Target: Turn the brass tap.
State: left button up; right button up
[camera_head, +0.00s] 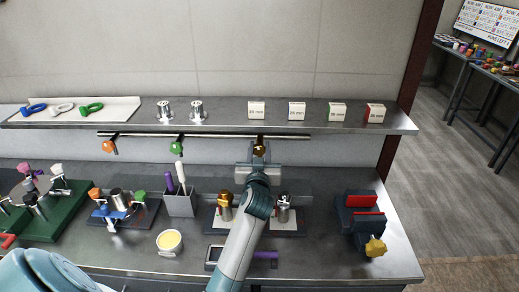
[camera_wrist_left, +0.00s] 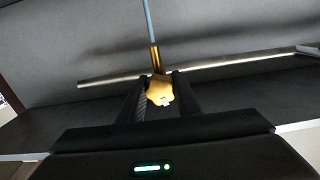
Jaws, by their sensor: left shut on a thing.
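The brass tap (camera_head: 259,147) hangs from the metal rail under the shelf, right of the orange and green taps. In the left wrist view its star-shaped knob (camera_wrist_left: 159,91) sits between the two dark fingers, with a brass stem behind it. My left gripper (camera_head: 259,155) reaches up from the bench front and is shut on the knob; it also shows in the left wrist view (camera_wrist_left: 158,98). The wrist and fingers hide part of the tap in the head view. My right gripper is not in view.
An orange tap (camera_head: 109,146) and a green tap (camera_head: 180,145) hang on the same rail (camera_head: 215,135). The shelf (camera_head: 225,112) above holds rings, metal fittings and several labelled blocks. Below, a grey holder (camera_head: 179,203), a yellow-topped tin (camera_head: 169,242) and a vise (camera_head: 361,222) stand on the bench.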

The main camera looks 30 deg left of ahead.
pick_arm(q)
jog(key=m+p, duration=0.1)
jog(key=m, duration=0.2)
jog(key=shift+r, duration=0.1)
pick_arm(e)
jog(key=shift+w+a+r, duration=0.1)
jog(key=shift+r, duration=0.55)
pick_arm(q)
jog(key=o, duration=1.1)
jog(key=shift+c, duration=0.2)
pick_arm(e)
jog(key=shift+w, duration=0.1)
